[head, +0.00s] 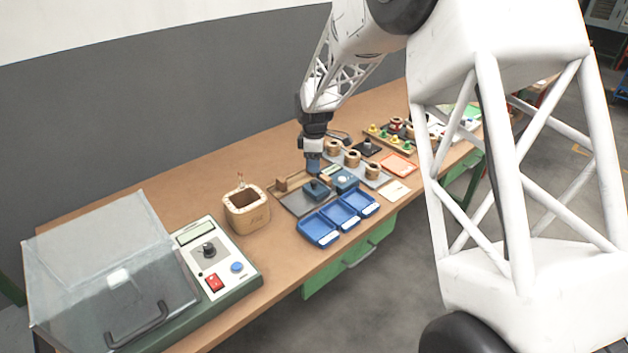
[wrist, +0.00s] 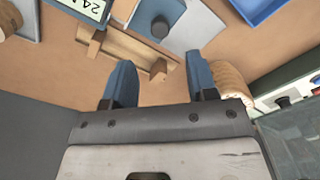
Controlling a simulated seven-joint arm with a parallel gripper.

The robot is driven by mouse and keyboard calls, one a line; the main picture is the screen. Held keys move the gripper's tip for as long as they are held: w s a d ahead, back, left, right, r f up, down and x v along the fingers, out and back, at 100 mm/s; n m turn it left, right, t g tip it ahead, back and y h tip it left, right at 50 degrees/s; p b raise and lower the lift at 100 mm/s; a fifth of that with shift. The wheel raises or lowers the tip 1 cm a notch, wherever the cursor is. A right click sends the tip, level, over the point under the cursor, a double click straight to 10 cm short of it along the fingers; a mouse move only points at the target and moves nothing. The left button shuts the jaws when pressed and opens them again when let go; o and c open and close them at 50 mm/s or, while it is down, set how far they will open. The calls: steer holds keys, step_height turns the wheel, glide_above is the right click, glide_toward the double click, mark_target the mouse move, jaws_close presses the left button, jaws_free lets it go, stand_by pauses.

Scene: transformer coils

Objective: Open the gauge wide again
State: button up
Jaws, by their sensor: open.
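The gauge is a grey plate (head: 297,203) with a wooden rail at its back. A blue sliding block (head: 317,190) with a dark knob sits on the plate, beside a blue body (head: 345,181). A wooden block (head: 281,184) stands toward the plate's left end, apart from the slider. In the wrist view the slider's dark knob (wrist: 160,27) and part of a display (wrist: 90,7) show at the top. My gripper (head: 314,172) points down just above or behind the slider; contact is unclear. In the wrist view my gripper (wrist: 161,85) has its fingers apart, with nothing between them.
Blue trays (head: 342,214) stand in front of the gauge. A wooden box (head: 246,209) is to the left, then a tester (head: 215,258) with a clear cover (head: 110,265). Wound coils (head: 352,158) stand to the right. Bare bench (head: 165,190) lies behind the box.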

mark_target(314, 181)
steer(key=shift+f, duration=0.1)
stand_by(0.3)
steer(key=shift+f, duration=3.8)
jaws_close()
